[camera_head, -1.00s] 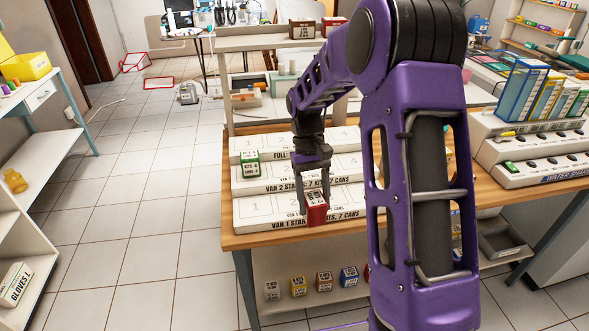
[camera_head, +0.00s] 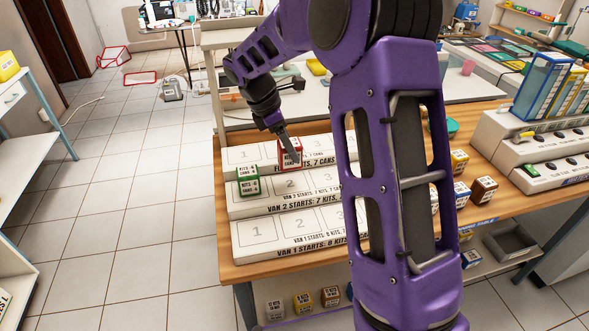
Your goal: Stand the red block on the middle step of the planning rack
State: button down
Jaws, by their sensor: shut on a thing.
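The white planning rack (camera_head: 300,210) stands on the wooden table with three numbered steps. The red block (camera_head: 290,156) is in my gripper (camera_head: 289,146), in front of the top step's face and behind the middle step's slot 2. The block looks about upright. I cannot tell whether it touches the rack or hangs just above it. A green block (camera_head: 248,181) stands on slot 1 of the middle step, to the left of the red block. My arm hides the right part of the rack.
Several small blocks (camera_head: 460,162) stand on the table right of my arm. More blocks (camera_head: 303,302) sit on the lower shelf. A white stand with folders (camera_head: 541,88) is at the right. The bottom step's visible slots are empty.

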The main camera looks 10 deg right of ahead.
aim_at(278, 146)
jog(key=shift+f+b, duration=0.35)
jog(key=shift+f, duration=2.85)
jog(key=shift+f, duration=0.2)
jog(key=shift+c, duration=0.9)
grip_release()
jog(key=shift+r, duration=0.15)
jog(key=p+v, duration=0.1)
jog(key=v, duration=1.1)
